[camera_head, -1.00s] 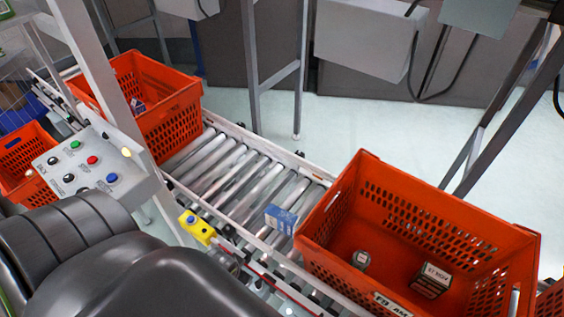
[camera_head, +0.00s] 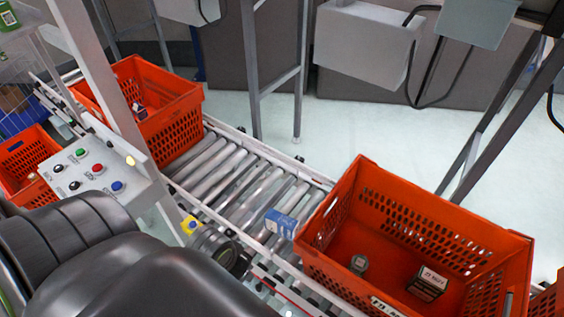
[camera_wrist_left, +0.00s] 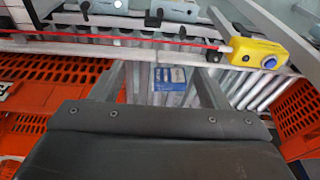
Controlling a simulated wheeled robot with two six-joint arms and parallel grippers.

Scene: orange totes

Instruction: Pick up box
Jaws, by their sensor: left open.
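A small blue and white box (camera_head: 281,223) lies on the conveyor rollers, close to the left wall of the near orange tote (camera_head: 345,205). In the left wrist view the box (camera_wrist_left: 170,77) shows between the two fingers of my left gripper (camera_wrist_left: 160,78), which are apart and empty. The fingers appear above the box; I cannot tell the exact gap. In the head view my left arm covers the lower left and its dark wrist is left of the box; the fingers are hidden there. My right gripper is not in view.
The near tote holds a small dark-and-white box (camera_head: 428,284) and a small grey item (camera_head: 358,265). Another orange tote (camera_head: 185,100) stands up the conveyor, with bare rollers (camera_head: 235,180) between. A button panel (camera_head: 95,172) and yellow switch (camera_wrist_left: 258,53) are near my arm.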

